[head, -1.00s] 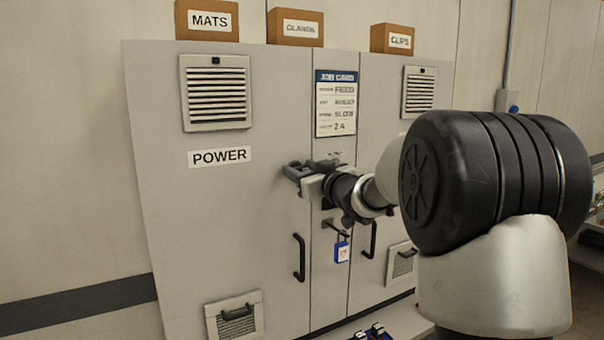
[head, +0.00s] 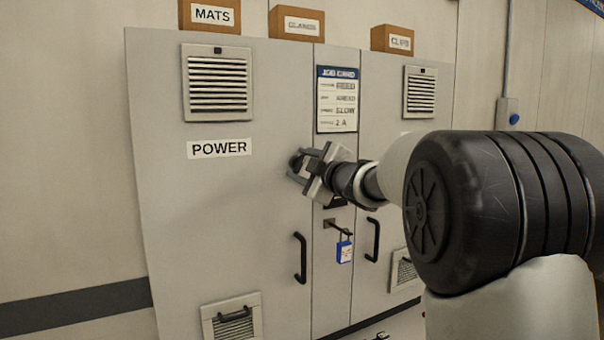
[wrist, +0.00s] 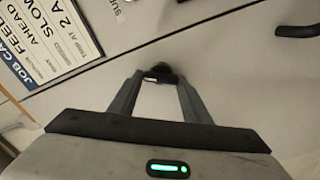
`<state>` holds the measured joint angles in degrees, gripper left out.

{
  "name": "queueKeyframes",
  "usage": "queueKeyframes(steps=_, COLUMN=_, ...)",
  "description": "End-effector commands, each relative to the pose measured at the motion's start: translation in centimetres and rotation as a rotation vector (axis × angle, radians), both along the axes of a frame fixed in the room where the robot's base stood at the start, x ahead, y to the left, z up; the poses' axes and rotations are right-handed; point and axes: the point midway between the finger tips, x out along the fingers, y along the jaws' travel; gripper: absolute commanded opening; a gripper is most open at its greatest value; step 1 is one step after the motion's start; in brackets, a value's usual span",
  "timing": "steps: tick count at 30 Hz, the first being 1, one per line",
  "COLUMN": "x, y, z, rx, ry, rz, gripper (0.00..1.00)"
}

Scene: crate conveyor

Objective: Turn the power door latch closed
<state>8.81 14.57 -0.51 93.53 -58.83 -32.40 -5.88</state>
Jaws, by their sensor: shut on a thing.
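The power door (head: 225,215) is the wide left door of a grey cabinet, with a POWER label (head: 219,148). It looks flush with the centre panel. Its latch is a small dark knob (head: 296,161) near the door's right edge, mostly covered by my gripper. In the wrist view the latch (wrist: 160,72) sits between the fingertips. My gripper (head: 299,170) is shut on the latch, its body tilted against the door. The latch's exact angle is hidden by the fingers.
A black door handle (head: 300,258) is below my gripper. A blue padlock (head: 344,251) hangs on the centre panel under a job card (head: 337,99). Boxes labelled MATS (head: 210,16) and others stand on the cabinet. The floor left is clear.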

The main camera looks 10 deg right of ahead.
Motion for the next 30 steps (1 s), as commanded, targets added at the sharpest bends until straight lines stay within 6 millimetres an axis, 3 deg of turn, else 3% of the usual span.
queueKeyframes(steps=15, x=-0.03, y=0.06, z=-0.36, rx=-0.380, ry=-0.124, rz=0.000, gripper=0.21)
queueKeyframes(steps=30, x=-0.03, y=0.05, z=-0.29, rx=-0.493, ry=-0.159, rz=-0.001, gripper=0.21)
